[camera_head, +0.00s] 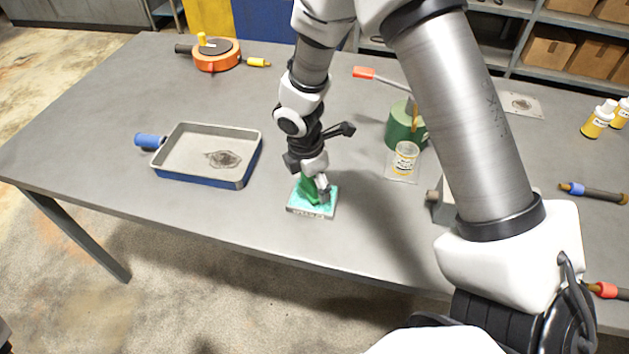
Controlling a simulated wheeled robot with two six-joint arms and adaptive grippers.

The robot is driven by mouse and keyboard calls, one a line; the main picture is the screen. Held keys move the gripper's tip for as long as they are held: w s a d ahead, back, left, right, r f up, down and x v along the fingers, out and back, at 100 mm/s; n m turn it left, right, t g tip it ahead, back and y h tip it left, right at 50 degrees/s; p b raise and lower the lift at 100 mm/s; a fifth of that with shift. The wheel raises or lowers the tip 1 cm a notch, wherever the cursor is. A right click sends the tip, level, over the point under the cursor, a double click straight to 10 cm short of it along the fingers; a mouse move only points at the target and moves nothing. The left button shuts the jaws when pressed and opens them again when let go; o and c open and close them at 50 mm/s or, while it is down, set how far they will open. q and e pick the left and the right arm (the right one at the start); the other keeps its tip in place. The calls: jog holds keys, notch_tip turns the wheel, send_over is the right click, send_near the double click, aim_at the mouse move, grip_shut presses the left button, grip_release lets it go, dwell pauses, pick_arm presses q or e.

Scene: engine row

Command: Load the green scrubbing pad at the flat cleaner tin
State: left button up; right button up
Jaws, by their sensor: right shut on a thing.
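The flat cleaner tin (300,211) lies near the front edge of the table, a shallow square tin with teal cleaner in it. My right gripper (320,192) points down over the tin and is shut on the green scrubbing pad (306,188). The pad is low at the teal surface and looks tilted; whether it touches the cleaner I cannot tell. The gripper hides part of the pad and the tin. My left gripper is not in view.
A blue-sided tray (207,183) with a dark stain stands left of the tin. A green canister (400,130) and a yellow-labelled jar (405,158) stand to the right. An orange round pan (217,58) is at the back left. The front left of the table is clear.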

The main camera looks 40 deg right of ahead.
jog(key=shift+f+b, duration=0.35)
jog(key=shift+f, duration=0.1)
dwell(0.5)
jog(key=shift+s+f, duration=0.1)
dwell(1.1)
notch_tip(320, 180, up, 7)
jog(key=p, duration=0.8)
dwell(0.5)
